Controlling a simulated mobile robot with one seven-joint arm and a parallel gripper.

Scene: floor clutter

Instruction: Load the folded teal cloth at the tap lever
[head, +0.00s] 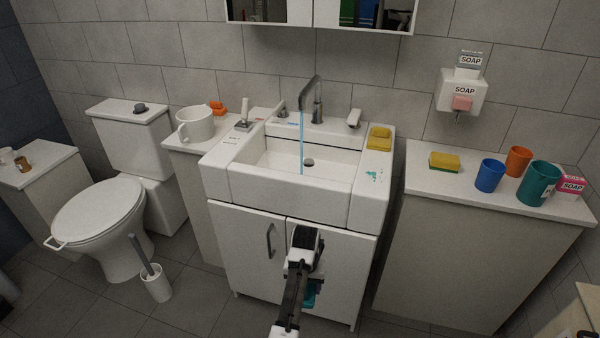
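A teal piece (310,297), which looks like the folded cloth, shows low in front of the sink cabinet, partly hidden behind my arm. My gripper (309,281) is near it at the end of the arm; its fingers are hidden, so I cannot tell whether they hold it. The metal tap (317,105) stands at the back of the white sink (290,187), and a blue stream of water falls from its spout into the basin. A white upright lever on a small base (244,116) is on the sink's left rim. A pale lever-like piece (353,119) is at the back right.
A yellow block (379,138) and teal spots (374,175) are on the sink's right rim. A toilet (101,220) and brush (154,281) stand left. Cabinet handles stick out.

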